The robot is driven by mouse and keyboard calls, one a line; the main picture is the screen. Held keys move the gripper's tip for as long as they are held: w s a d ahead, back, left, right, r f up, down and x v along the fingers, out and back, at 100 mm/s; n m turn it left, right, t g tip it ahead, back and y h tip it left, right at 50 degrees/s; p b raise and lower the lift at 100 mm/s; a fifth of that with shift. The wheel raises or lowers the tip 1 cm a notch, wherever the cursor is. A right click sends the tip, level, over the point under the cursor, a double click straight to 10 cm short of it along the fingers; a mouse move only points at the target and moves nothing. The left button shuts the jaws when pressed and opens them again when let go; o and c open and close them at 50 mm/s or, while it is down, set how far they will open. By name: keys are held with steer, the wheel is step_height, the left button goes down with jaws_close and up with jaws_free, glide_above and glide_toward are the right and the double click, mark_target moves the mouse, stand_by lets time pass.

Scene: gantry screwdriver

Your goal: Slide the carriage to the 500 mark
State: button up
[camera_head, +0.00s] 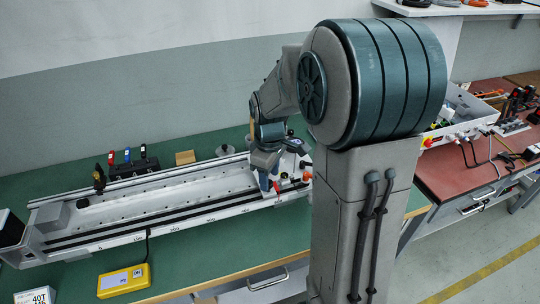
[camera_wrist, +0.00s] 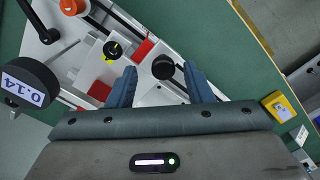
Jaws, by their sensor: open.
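The long grey gantry rail (camera_head: 160,200) lies on the green bench, with a printed scale along its front edge; its numbers are too small to read surely. The white carriage (camera_head: 291,184) is near the rail's right end, partly hidden by my arm. My gripper (camera_head: 268,180) is over the carriage, pointing down. In the wrist view, my gripper (camera_wrist: 161,68) is open, and a round black knob (camera_wrist: 163,67) shows between its two blue fingers. I cannot tell whether the fingers touch it. The carriage (camera_wrist: 103,66) also shows there with a black-and-yellow knob and red parts.
A yellow box with a display (camera_head: 124,281) and cable lies in front of the rail. A round gauge reading 0.14 (camera_wrist: 32,84) shows at the left of the wrist view. Coloured tools (camera_head: 128,158) and a cardboard block (camera_head: 185,157) stand behind the rail. A red workbench (camera_head: 462,165) is at right.

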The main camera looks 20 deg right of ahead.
step_height(320, 180, up, 12)
steer(key=shift+r, duration=0.25)
stand_by(0.4)
